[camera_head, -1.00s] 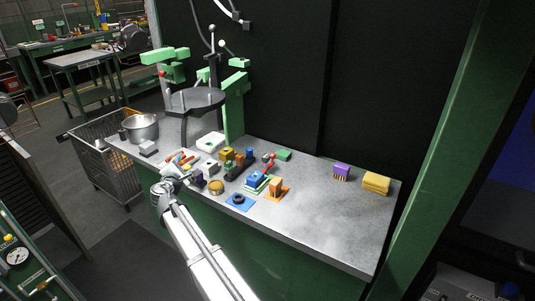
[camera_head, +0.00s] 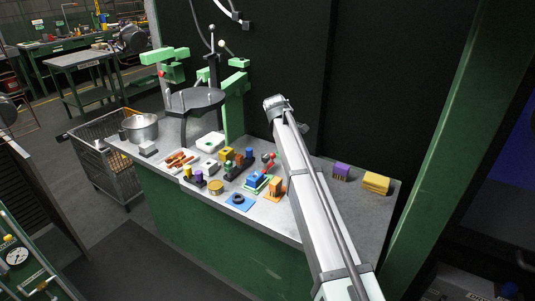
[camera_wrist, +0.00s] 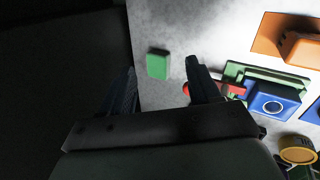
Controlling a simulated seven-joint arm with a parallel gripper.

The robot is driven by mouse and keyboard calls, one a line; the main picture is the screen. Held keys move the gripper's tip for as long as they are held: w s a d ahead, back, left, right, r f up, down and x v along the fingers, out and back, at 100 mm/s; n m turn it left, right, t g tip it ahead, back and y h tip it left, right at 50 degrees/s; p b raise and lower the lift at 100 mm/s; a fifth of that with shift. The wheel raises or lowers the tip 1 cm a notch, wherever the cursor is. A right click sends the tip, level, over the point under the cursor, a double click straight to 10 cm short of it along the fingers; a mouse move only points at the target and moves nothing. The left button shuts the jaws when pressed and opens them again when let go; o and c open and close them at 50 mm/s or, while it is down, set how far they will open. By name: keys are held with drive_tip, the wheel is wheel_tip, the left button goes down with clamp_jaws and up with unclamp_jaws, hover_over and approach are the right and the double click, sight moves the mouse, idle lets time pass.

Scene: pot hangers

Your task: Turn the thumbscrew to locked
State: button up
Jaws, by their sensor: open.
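I cannot tell for sure which part is the thumbscrew. A blue block (camera_head: 252,181) sits on a green base on the bench. In the wrist view the blue block (camera_wrist: 273,104) has a round knob on top, with a red piece (camera_wrist: 232,89) beside the base. My gripper (camera_wrist: 161,68) is open and empty; its two dark fingers are spread apart. The blue block lies right of the fingers in the wrist view. A small green block (camera_wrist: 158,64) appears between the fingertips, on the bench. In the head view my arm's end is raised and the fingers are not clear.
A purple brush (camera_head: 341,171) and yellow sponge (camera_head: 376,183) lie at right. A dark wall stands behind. The front right bench is clear.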

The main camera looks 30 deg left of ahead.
sight(266, 156)
drive_tip(key=s+r+n+g+y, duration=0.2)
drive_tip(key=s+r+g+y, duration=0.3)
drive_tip(key=r+g, duration=0.3)
drive_tip(key=shift+t, duration=0.4)
drive_tip(key=x, duration=1.3)
drive_tip(key=shift+w+a, duration=0.1)
drive_tip(key=shift+a, duration=0.1)
drive_tip(key=shift+c, duration=0.2)
drive_tip(key=c, duration=1)
drive_tip(key=shift+m, duration=0.3)
